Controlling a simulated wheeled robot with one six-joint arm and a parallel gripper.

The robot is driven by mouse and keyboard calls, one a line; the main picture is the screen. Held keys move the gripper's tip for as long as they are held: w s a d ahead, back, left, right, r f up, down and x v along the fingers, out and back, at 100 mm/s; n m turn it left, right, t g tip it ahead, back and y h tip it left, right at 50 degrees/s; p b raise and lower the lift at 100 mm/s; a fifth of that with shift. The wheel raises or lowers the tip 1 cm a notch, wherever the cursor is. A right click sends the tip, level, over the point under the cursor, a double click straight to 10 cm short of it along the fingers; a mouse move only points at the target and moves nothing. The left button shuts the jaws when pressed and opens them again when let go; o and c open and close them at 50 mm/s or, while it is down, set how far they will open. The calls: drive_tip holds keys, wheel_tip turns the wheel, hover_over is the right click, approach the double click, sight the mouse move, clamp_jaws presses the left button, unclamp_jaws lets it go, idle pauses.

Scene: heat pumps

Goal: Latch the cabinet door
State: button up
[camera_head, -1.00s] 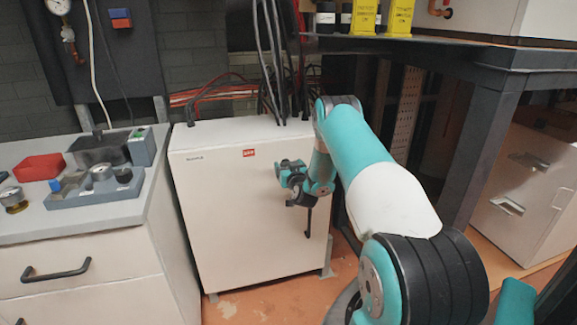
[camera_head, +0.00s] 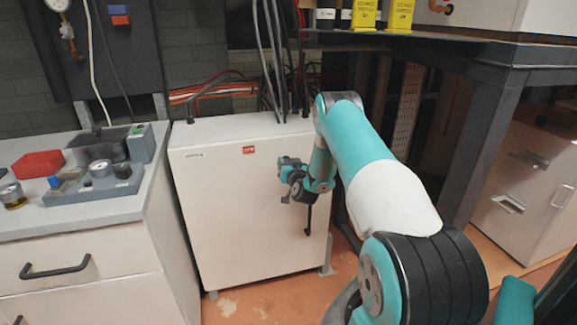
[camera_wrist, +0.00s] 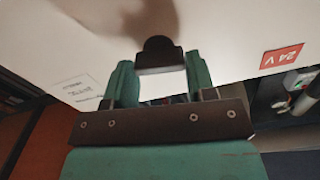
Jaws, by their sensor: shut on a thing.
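The white cabinet (camera_head: 235,220) stands on the floor with its door front facing me, and the door looks flush with the body. Its red 24 V label (camera_head: 249,150) also shows in the wrist view (camera_wrist: 282,56). My gripper (camera_head: 286,172) is at the right part of the door. In the wrist view its teal fingers (camera_wrist: 158,72) are on either side of a black handle (camera_wrist: 158,53), and it is shut on this handle. A thin black bar (camera_head: 308,220) hangs below the gripper in the head view. The gripper hides the handle's mount there.
A grey-topped bench (camera_head: 100,210) with a red bin (camera_head: 38,164) and fittings stands close on the left. A dark table leg (camera_head: 475,150) is on the right. Orange floor (camera_head: 270,300) is open in front.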

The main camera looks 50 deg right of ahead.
drive_tip(key=shift+s+d+f+m, duration=0.1)
drive_tip(key=shift+d+f+m, duration=0.05)
drive_tip(key=shift+m, duration=3.75)
drive_tip(key=shift+s+d+f+m, duration=0.1)
drive_tip(key=shift+m, duration=4.1)
drive_tip(key=o, duration=0.9)
drive_tip(key=shift+o, duration=0.2)
drive_tip(key=shift+a+f, duration=0.1)
